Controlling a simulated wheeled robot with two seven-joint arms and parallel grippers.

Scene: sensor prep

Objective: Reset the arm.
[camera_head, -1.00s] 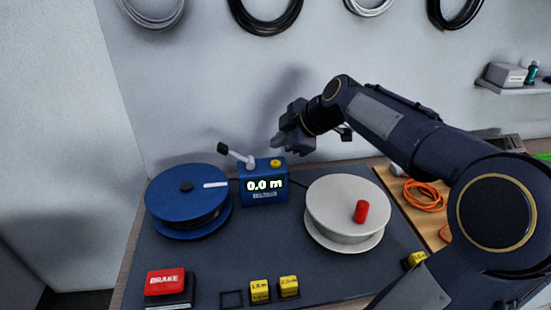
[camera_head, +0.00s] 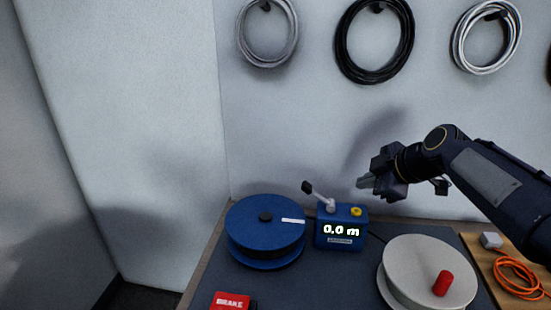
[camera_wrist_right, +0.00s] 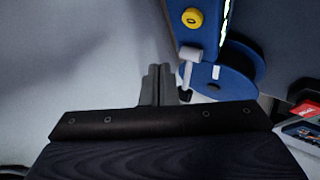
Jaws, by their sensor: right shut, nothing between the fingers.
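My right gripper (camera_head: 366,182) is in the head view, above and to the right of the blue meter box, near the wall. Its fingers are shut and empty; they also show in the right wrist view (camera_wrist_right: 157,85). The blue meter box (camera_head: 341,242) reads 0.0 m and has a yellow button (camera_head: 356,211) and a lever with a black knob (camera_head: 307,187) on top. In the right wrist view the box (camera_wrist_right: 198,25) lies just beyond the fingers, apart from them. My left gripper is not in view.
A blue reel (camera_head: 265,226) stands left of the box, a white reel (camera_head: 420,262) with a red handle (camera_head: 442,283) to the right. A red BRAKE button (camera_head: 230,301) is at the front left. Orange cable (camera_head: 520,276) lies on a wooden board. Cable coils (camera_head: 375,72) hang on the wall.

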